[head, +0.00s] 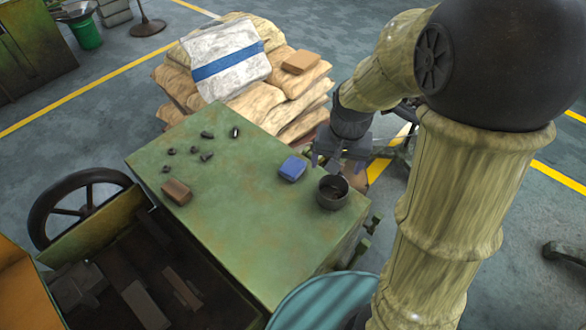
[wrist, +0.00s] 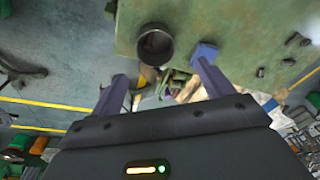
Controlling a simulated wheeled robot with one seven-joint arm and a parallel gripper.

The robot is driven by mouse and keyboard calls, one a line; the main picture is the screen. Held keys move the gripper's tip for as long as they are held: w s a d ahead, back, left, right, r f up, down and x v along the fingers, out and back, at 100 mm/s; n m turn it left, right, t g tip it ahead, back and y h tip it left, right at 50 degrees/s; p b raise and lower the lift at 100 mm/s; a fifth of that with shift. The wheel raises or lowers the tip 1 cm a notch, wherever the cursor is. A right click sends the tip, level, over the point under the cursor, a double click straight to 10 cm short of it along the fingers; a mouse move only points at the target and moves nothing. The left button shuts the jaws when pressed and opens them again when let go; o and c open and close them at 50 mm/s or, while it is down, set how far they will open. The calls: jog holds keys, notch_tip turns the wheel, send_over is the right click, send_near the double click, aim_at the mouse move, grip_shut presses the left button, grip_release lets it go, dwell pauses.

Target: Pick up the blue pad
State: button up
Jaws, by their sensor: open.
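The blue pad (head: 292,168) lies on the green machine top (head: 240,215), near its right edge. It also shows in the wrist view (wrist: 204,52), close beyond the tip of the right finger. My gripper (head: 338,164) is to the right of the pad, by the edge of the green top. In the wrist view my gripper (wrist: 160,82) has its two fingers wide apart with nothing between them. Whether the right finger touches the pad cannot be told.
A dark round cup (head: 332,192) stands close to the pad and my gripper. A brown block (head: 176,192) and several small dark parts (head: 206,134) lie farther left on the top. Stacked sacks (head: 285,95) stand behind. The middle of the top is clear.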

jog(key=w+a+m, duration=0.2)
jog(key=w+a, duration=0.2)
jog(key=w, duration=0.3)
jog(key=m+g, duration=0.2)
jog(key=m, duration=0.1)
send_near(290, 168)
notch_tip(290, 168, down, 4)
jog(key=p, duration=0.3)
jog(key=shift+s+f+p, duration=0.1)
jog(key=shift+f+p, duration=0.05)
jog(key=shift+p, duration=0.2)
jog(key=shift+s+f+p, duration=0.1)
jog(key=shift+f+p, duration=0.3)
jog(key=shift+p, duration=0.2)
jog(key=shift+f+p, duration=1.05)
jog(key=shift+f, duration=1.15)
